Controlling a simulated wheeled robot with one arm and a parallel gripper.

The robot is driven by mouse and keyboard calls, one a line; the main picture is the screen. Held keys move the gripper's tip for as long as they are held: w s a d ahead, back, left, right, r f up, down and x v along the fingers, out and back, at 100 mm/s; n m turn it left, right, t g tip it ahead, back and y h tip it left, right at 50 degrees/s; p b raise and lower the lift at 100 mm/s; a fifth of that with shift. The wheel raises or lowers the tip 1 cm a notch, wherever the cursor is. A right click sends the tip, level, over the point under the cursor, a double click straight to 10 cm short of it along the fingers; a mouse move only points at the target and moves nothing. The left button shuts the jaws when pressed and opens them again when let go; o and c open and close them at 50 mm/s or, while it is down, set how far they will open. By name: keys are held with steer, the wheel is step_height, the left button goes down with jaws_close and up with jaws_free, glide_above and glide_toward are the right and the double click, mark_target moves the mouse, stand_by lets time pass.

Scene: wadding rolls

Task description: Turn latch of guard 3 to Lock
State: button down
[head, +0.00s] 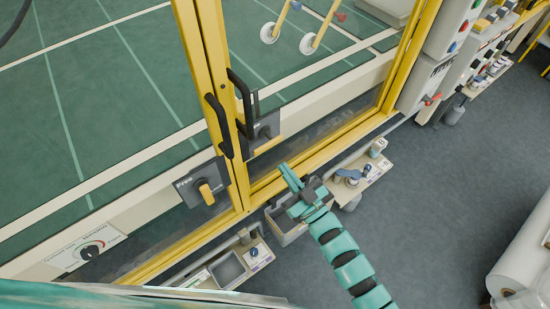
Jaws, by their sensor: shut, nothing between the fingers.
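A dark grey latch plate (187,190) with a yellow knob (206,191) is on the yellow-framed guard door left of centre. Its printed lettering is too small to read surely. I cannot tell which guard number either has. My teal gripper (284,168) is shut and empty. It appears right of the knob and below the second latch, apart from both.
Black door handles (220,125) stand out from the yellow frame (205,60). Small shelves with a grey tray (229,268) and a grey bin (285,228) sit low along the machine. A white roll (525,255) is at the right. Grey floor (450,180) is open between.

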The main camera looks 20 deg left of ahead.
mark_target(266, 145)
steer(key=p+x, duration=0.1)
steer(key=x, duration=0.2)
steer(key=p+x, duration=0.2)
steer(key=x, duration=0.1)
steer(key=f+p+x, duration=0.1)
steer(key=p+x, duration=0.1)
steer(key=x, duration=0.1)
steer(key=shift+w+a+r, duration=0.15)
steer(key=shift+w+a, duration=0.1)
steer(key=shift+w, duration=0.05)
steer(key=shift+s+f+p, duration=0.15)
steer(key=shift+f+p, duration=0.8)
steer(key=shift+f, duration=0.6)
steer(key=shift+f+n+g+b, duration=0.3)
steer(key=shift+n+b, duration=0.5)
steer(key=shift+b, duration=0.35)
